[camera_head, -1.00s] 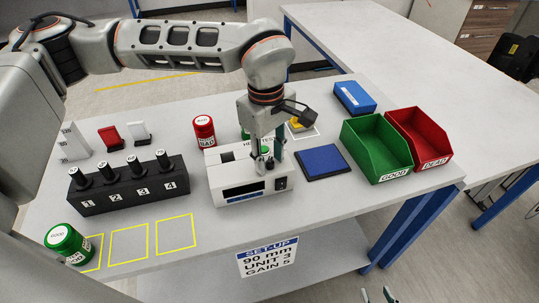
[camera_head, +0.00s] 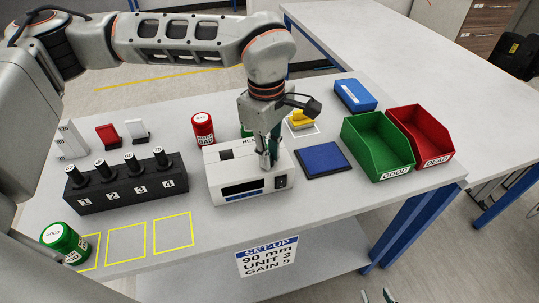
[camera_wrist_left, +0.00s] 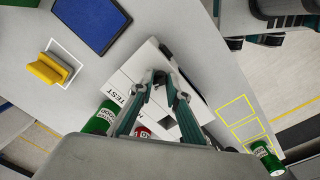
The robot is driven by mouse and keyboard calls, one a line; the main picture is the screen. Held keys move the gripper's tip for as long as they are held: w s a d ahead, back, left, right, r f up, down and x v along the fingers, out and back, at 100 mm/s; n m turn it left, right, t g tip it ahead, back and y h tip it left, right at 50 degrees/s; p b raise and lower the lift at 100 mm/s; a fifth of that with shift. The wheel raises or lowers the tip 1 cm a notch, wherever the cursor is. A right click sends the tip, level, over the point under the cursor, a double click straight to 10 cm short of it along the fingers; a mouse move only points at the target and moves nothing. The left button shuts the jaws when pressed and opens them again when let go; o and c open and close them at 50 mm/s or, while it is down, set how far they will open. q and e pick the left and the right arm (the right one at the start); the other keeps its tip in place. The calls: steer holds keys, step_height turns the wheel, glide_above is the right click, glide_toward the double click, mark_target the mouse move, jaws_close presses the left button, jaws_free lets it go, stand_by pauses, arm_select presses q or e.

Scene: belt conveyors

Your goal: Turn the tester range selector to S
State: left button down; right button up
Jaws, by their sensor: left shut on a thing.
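The tester (camera_head: 225,178) is a white box with a dark display on its front, standing mid-table. My left gripper (camera_head: 267,164) points down at the right part of its top, fingertips close together. In the left wrist view, the fingertips (camera_wrist_left: 160,78) meet over the tester's top (camera_wrist_left: 128,82). They are shut on a small part there, taken to be the range selector, which they hide. Its pointer and the S mark cannot be read. The right gripper's tips (camera_head: 376,296) show at the bottom edge, apart and empty, away from the table.
A black block (camera_head: 128,190) with several numbered plugs stands left of the tester. A blue pad (camera_head: 323,160), green bin (camera_head: 378,150) and red bin (camera_head: 425,137) lie to the right. Red (camera_head: 203,128) and green (camera_head: 66,242) cans stand nearby. A set-up sign (camera_head: 267,257) hangs in front.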

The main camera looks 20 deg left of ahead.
arm_select(q)
steer(key=n+b, duration=0.1)
steer(key=n, duration=0.3)
steer(key=shift+f+n+b, duration=0.1)
steer(key=shift+n+b, duration=0.2)
steer(key=shift+b, duration=0.1)
steer(key=n+b, duration=0.1)
steer(key=n, duration=0.4)
steer(key=shift+n+y, duration=0.3)
steer(key=c, duration=2)
jaws_free()
steer(key=shift+r, duration=0.2)
